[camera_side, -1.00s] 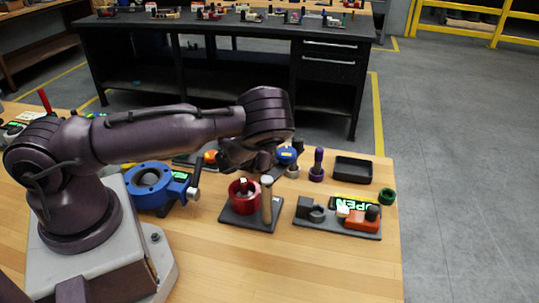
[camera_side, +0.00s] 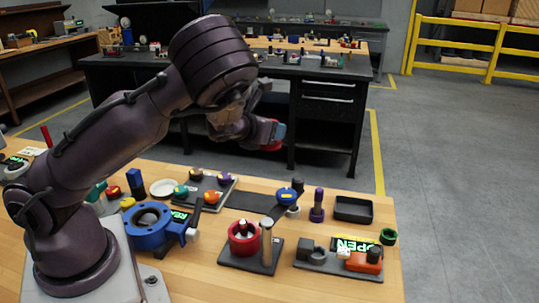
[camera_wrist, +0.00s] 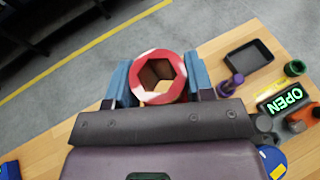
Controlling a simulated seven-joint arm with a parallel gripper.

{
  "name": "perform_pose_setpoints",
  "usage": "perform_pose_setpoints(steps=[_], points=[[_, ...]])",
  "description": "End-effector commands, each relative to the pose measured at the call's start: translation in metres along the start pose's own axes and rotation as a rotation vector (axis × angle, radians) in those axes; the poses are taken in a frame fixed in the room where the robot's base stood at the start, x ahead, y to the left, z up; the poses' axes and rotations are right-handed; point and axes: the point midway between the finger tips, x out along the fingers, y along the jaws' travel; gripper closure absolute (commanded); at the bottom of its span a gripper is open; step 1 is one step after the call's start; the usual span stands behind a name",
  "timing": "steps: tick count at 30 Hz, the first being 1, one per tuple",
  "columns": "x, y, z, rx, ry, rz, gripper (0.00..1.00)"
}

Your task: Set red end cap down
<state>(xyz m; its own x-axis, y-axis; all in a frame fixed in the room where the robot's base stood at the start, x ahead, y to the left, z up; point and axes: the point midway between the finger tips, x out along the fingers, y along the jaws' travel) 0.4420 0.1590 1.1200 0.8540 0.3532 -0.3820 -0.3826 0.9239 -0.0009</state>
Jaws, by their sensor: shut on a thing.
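The red end cap (camera_wrist: 160,76) is a red ring with a hexagonal hole and pale highlights on its face. My gripper (camera_wrist: 158,82) is shut on it, with a blue finger pad on each side. In the side view my gripper (camera_side: 268,130) is raised well above the bench, and a small red part of the cap (camera_side: 271,147) shows below the fingers. A red cylindrical housing (camera_side: 243,242) stands on a dark plate (camera_side: 238,262) beside an upright pale-topped post (camera_side: 267,238). The cap touches nothing but my gripper.
A blue valve body (camera_side: 145,232) stands left of the dark plate. A black tray (camera_side: 353,209), a purple post (camera_side: 317,207), a green ring (camera_side: 388,236) and a fixture with an OPEN sign (camera_side: 352,246) are to the right. The wooden bench (camera_side: 330,285) is clear in front.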

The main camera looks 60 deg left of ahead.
Motion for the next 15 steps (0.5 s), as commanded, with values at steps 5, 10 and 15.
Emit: perform_pose_setpoints(steps=[5,10,15], points=[[-0.013,-0.001,0.033,-0.004,-0.005,-0.003,0.85],[-0.023,-0.001,0.056,-0.003,-0.004,-0.003,0.85],[-0.031,-0.001,0.076,-0.003,-0.004,-0.003,0.85]])
